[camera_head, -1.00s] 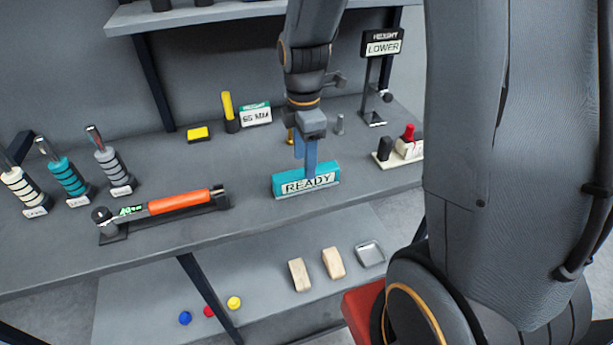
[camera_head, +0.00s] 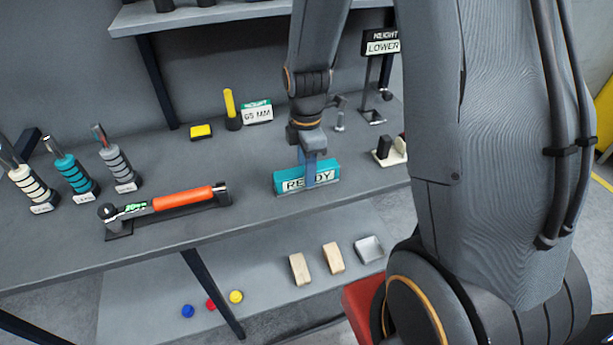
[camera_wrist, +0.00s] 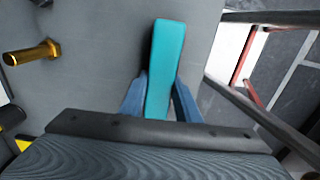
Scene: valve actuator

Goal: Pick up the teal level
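The teal level (camera_head: 331,170) is a teal block with a white label reading READY, resting on the bench near its front edge. It also shows in the wrist view (camera_wrist: 166,55) as a long teal bar running away from the gripper. My gripper (camera_head: 310,172) is down at the level, with one blue finger in front of the label and hiding part of it. In the wrist view my gripper's fingers (camera_wrist: 160,98) flank the level's near end, one on each side. Whether they press on it is not clear.
An orange-handled tool (camera_head: 165,203) lies left of the level. A white 65 MM sign (camera_head: 257,115), a yellow block (camera_head: 201,132) and a LOWER sign (camera_head: 382,47) stand behind. Wooden blocks (camera_head: 333,257) are on the lower shelf.

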